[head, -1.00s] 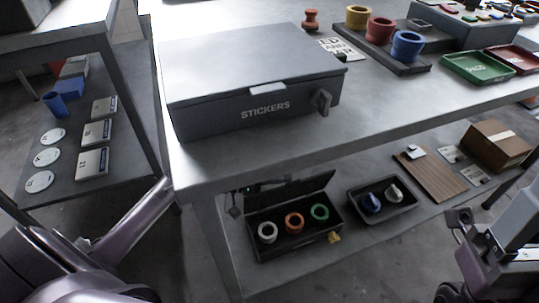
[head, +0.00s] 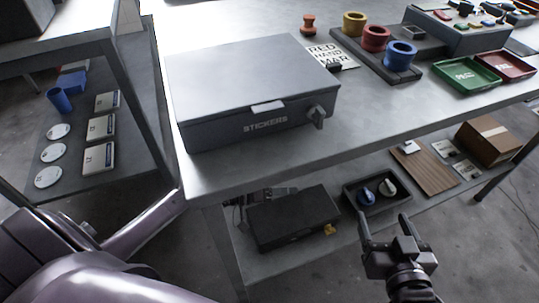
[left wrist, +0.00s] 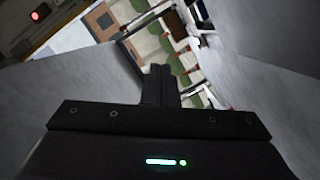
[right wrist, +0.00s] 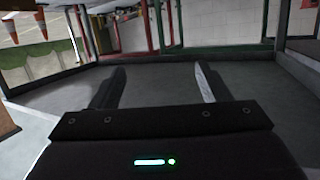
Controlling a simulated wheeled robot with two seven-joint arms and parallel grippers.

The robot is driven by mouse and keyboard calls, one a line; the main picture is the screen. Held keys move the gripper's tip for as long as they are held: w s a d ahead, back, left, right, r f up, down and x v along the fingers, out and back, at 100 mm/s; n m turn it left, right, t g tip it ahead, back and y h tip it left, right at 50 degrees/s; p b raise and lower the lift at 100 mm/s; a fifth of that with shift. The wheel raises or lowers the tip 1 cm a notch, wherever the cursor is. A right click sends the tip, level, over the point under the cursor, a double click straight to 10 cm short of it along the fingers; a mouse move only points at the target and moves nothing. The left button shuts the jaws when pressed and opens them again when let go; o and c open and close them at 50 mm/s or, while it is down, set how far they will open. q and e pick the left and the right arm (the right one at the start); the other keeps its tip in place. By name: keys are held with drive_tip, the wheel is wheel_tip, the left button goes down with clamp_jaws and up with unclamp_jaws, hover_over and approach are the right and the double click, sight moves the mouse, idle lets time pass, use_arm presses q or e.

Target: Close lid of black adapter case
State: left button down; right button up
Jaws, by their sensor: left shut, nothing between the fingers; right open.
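The black adapter case (head: 292,220) lies on the lower shelf under the table. Its lid looks down flat and hides the rings inside; a small gap cannot be ruled out. My left gripper (head: 284,191) is low under the tabletop, at the case's back left edge, partly hidden. Its fingers (left wrist: 160,72) are together and empty in the left wrist view. My right gripper (head: 386,222) is open and empty in front of the shelf, right of the case. Its spread fingers also show in the right wrist view (right wrist: 158,82).
A black tray (head: 357,203) with a blue and a grey ring stands right of the case. A wooden board (head: 425,170) and cardboard box (head: 487,141) lie further right. The tabletop (head: 196,172) with the grey STICKERS box (head: 250,85) overhangs the shelf.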

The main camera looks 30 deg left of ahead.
sight(294, 232)
use_arm(q)
drive_tip(key=s+d+f+m+p, duration=0.2)
drive_tip(key=shift+s+d+f+m+y, duration=0.15)
drive_tip(key=shift+s+d+m+y, duration=0.1)
drive_tip(key=shift+d+m+y, duration=0.15)
drive_tip(key=f, duration=0.1)
drive_tip(key=s+d+f+m, duration=0.1)
drive_tip(key=m+y+p, duration=0.1)
drive_tip(key=shift+s+d+f+t, duration=0.3)
drive_tip(key=shift+d+f+t, duration=0.1)
drive_tip(key=shift+s+d+f+m, duration=0.15)
drive_tip(key=shift+d+f+m, duration=0.05)
drive_tip(key=shift+f+m, duration=0.3)
drive_tip(key=shift+s+d+f+m, duration=0.15)
drive_tip(key=shift+f+m, duration=0.25)
drive_tip(key=shift+f, duration=0.05)
use_arm(e)
drive_tip(key=s+d+f+g+h, duration=0.3)
drive_tip(key=s+f+g, duration=0.5)
drive_tip(key=f, duration=0.5)
drive_tip(key=shift+s+d+f+g+h, duration=0.15)
drive_tip(key=shift+s+d+g+h, duration=0.15)
drive_tip(key=shift+s, duration=1.1)
